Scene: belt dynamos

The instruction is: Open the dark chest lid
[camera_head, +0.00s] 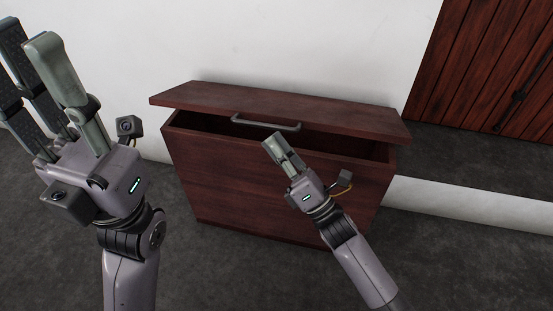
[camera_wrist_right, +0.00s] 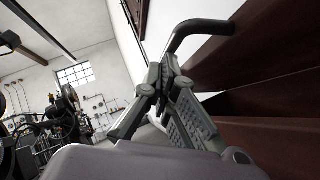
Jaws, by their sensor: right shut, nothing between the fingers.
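The dark red-brown wooden chest (camera_head: 215,178) stands against the white wall. Its lid (camera_head: 350,118) is raised slightly, with a dark gap under the front edge. A grey bar handle (camera_head: 262,124) is on the lid's front; it also shows in the right wrist view (camera_wrist_right: 190,32). My right gripper (camera_head: 272,142) is shut and empty, its tips just below and in front of the handle. Its closed fingers also show in the right wrist view (camera_wrist_right: 163,72); whether they touch the handle or lid I cannot tell. My left gripper (camera_head: 38,52) is open and raised, left of the chest.
A wooden plank door (camera_head: 490,65) is at the upper right, beyond a dark ledge with a white side (camera_head: 470,197). Dark floor (camera_head: 220,262) is clear in front of the chest. The right wrist view shows workshop machinery (camera_wrist_right: 58,125) in the distance.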

